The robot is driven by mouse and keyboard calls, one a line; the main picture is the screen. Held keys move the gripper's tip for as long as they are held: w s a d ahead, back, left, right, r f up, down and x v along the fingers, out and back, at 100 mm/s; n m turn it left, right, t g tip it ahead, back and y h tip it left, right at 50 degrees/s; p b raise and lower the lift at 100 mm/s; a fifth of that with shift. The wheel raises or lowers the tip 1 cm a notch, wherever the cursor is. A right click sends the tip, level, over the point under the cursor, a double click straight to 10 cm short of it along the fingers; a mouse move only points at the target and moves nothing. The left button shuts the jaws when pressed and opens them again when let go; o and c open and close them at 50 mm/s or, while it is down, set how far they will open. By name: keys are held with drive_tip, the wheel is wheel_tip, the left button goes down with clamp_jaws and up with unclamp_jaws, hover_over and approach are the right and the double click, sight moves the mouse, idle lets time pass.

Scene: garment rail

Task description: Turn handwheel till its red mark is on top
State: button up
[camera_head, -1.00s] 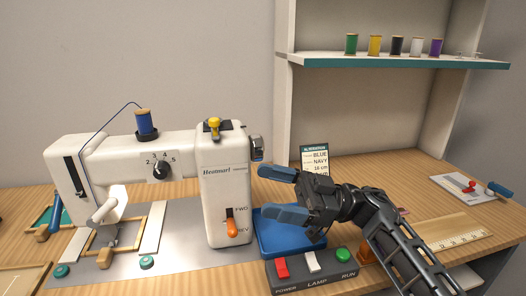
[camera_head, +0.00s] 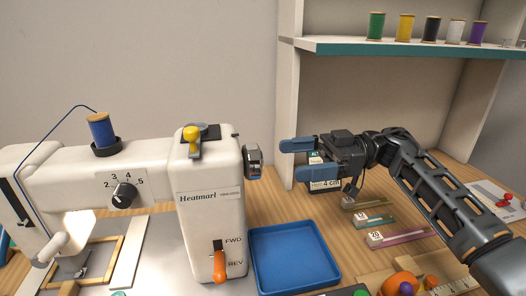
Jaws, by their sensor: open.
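The handwheel (camera_head: 252,162) is a small dark and silvery wheel on the right end of the white sewing machine (camera_head: 208,225). I see it nearly edge-on, and I cannot make out a red mark on it. My gripper (camera_head: 289,159) is to the right of the wheel at about its height. Its two blue fingers point left toward the wheel, one above the other, with a gap between them. The fingers are apart from the wheel and hold nothing.
A blue tray (camera_head: 293,257) lies on the table below my gripper. A shelf (camera_head: 400,46) with several thread spools is above right. An orange lever (camera_head: 219,263) is on the machine's front. Small labelled strips (camera_head: 400,236) lie under my arm.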

sight(261, 162)
drive_tip(key=shift+p+x, duration=0.4)
drive_tip(key=shift+x, duration=3.5)
drive_tip(key=shift+c, duration=0.4)
drive_tip(key=c, duration=1)
drive_tip(key=shift+o, duration=0.2)
drive_tip(key=shift+f+n, duration=0.1)
drive_tip(key=shift+n, duration=0.3)
